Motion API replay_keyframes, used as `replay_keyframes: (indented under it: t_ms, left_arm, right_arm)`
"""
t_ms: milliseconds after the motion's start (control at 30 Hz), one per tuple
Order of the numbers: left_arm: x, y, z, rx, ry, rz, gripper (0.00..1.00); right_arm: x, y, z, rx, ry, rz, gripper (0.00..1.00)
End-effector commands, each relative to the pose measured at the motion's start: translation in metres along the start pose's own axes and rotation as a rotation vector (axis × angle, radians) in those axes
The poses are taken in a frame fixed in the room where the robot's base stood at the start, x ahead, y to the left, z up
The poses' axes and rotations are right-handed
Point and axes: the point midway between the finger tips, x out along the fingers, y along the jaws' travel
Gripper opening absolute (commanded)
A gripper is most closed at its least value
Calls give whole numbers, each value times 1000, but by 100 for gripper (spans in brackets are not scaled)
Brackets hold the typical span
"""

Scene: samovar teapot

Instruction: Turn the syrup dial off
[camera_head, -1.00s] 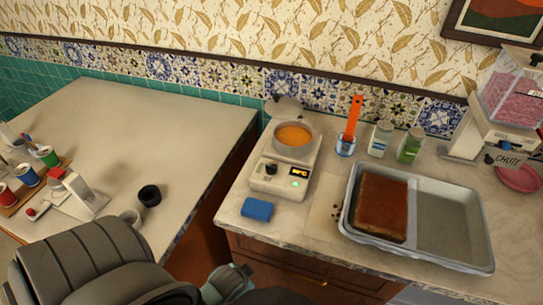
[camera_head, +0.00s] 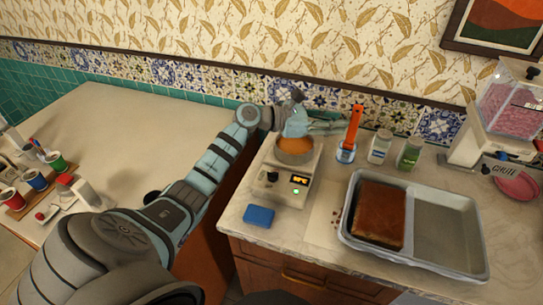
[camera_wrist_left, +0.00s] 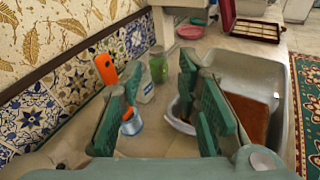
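The hot plate (camera_head: 283,188) is a white unit on the right counter, with a black dial (camera_head: 272,176) on its front, a lit display (camera_head: 300,180) and a green light. A metal pan of orange syrup (camera_head: 295,146) sits on it. My left gripper (camera_head: 335,127) is above and behind the pan, its fingers pointing right, well away from the dial. In the left wrist view my left gripper (camera_wrist_left: 162,110) is open, with nothing between its fingers. The dial does not show there. My right gripper is not in view.
A blue sponge (camera_head: 259,216) lies in front of the hot plate. An orange-handled brush in a jar (camera_head: 346,152), two shakers (camera_head: 409,153) and a metal tray (camera_head: 450,238) with brown cake stand to the right. A gap separates the two counters.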

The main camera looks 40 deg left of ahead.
Motion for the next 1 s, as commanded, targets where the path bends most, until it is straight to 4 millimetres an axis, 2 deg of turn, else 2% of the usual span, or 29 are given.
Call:
replay_keyframes:
  t_ms: [33,67,133,200,233,300,333,467,700,833,1000]
  left_arm:
    - [-18,22,-24,163,220,-67,30]
    - [-37,32,-42,235,359,-122,30]
    - [-89,48,-71,313,624,-251,30]
    - [-137,53,-82,315,798,-363,30]
    - [-153,53,-84,305,847,-401,30]
    - [-177,51,-87,284,917,-464,30]
    - [-182,49,-89,277,932,-481,30]
    - [-178,42,-110,271,947,-499,30]
    - [-144,22,-171,272,945,-497,30]
    - [-130,13,-191,270,946,-498,30]
    - [-120,7,-204,270,945,-497,30]
  right_arm:
    - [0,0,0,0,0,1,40]
    - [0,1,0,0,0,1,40]
    - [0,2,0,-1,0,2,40]
    - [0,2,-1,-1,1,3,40]
    - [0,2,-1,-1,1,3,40]
    - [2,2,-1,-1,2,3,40]
    - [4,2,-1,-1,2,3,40]
    - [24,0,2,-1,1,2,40]
    - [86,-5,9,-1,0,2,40]
    - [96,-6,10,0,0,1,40]
    - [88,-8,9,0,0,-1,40]
